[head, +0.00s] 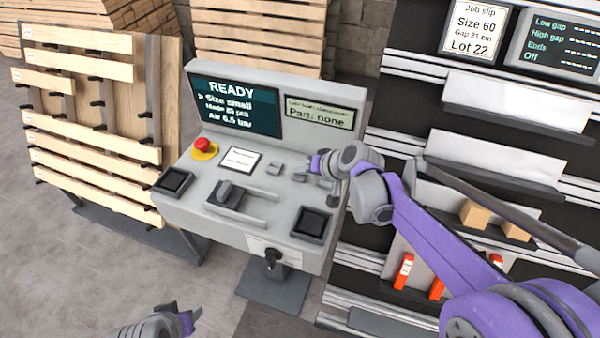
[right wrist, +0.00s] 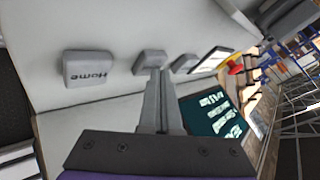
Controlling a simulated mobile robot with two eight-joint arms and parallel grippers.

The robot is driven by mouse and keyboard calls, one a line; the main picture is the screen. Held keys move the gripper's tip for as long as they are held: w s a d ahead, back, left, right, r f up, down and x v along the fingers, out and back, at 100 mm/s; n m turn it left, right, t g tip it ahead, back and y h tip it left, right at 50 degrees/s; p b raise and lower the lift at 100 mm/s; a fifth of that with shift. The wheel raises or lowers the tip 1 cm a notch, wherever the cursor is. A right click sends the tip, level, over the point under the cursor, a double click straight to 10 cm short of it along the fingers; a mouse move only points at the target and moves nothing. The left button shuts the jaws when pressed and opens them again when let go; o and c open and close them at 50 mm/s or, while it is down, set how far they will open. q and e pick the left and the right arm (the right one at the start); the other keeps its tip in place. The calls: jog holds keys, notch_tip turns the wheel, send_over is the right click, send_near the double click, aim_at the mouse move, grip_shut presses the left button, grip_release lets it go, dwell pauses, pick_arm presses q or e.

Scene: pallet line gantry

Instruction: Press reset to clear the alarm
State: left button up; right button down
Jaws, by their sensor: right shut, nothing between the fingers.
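The grey control console (head: 225,213) stands mid-picture in the head view. Its screen (head: 235,103) reads READY; I see no alarm text. Small grey buttons (head: 273,168) sit on the panel right of a white label. In the right wrist view one button (right wrist: 88,68) reads Home, and two more stand beside it, a middle button (right wrist: 150,62) and a farther one (right wrist: 183,63). I cannot read which is reset. My right gripper (head: 325,175) is shut and empty; its fingertips (right wrist: 157,72) are at the middle button, contact unclear. My left gripper (head: 187,320) is low, its jaws unclear.
A red stop button (head: 203,146) on a yellow base sits left on the console. A slatted wooden pallet (head: 95,120) stands left. A rack (head: 500,145) with trays and screens stands right. Open floor (head: 60,265) lies front left.

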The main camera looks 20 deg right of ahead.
aim_at(303, 177)
jog(key=shift+r, duration=0.15)
jog(key=shift+r+p, duration=0.75)
jog(key=shift+r+p, duration=1.85)
jog(key=shift+r, duration=0.7)
jog(key=shift+f, duration=0.1)
